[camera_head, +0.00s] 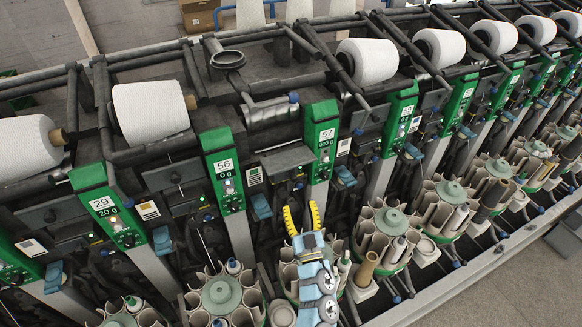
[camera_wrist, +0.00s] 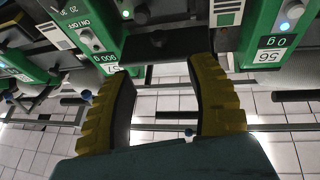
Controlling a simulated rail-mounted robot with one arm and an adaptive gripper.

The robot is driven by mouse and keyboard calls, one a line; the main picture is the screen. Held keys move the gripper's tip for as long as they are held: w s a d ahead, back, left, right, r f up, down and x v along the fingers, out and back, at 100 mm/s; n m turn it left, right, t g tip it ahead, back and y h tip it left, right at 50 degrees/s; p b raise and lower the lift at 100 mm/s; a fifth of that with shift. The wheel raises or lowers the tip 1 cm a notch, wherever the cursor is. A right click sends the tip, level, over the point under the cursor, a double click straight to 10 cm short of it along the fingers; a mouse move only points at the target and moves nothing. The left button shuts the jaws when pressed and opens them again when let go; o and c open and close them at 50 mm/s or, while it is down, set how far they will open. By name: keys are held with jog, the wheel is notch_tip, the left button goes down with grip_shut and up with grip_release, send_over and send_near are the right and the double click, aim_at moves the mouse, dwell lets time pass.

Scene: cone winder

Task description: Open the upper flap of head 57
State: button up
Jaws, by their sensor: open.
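The green panel of head 57 (camera_head: 322,150) stands in the middle of the row. The upper flap (camera_head: 287,160) is a grey plate to its left, paler than the matching part at head 56; I cannot tell how far it is open. In the wrist view a dark flap-like part with a knob (camera_wrist: 158,42) lies between the upside-down panels of head 57 (camera_wrist: 108,62) and head 56 (camera_wrist: 268,55). My gripper (camera_head: 303,217), with yellow ribbed fingers, is open and empty below the flap. In the wrist view its fingers (camera_wrist: 160,72) spread wide, pointing toward the dark part.
Head 56's panel (camera_head: 222,170) stands close on the left. White yarn cones (camera_head: 150,112) sit on neighbouring heads; head 57 shows no full cone. Round bobbin magazines (camera_head: 388,222) crowd the front, beside and under my arm.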

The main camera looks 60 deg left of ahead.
aim_at(291, 173)
jog(key=x, duration=1.2)
jog(key=shift+w+a+r, duration=0.2)
jog(key=shift+a, duration=0.1)
grip_shut()
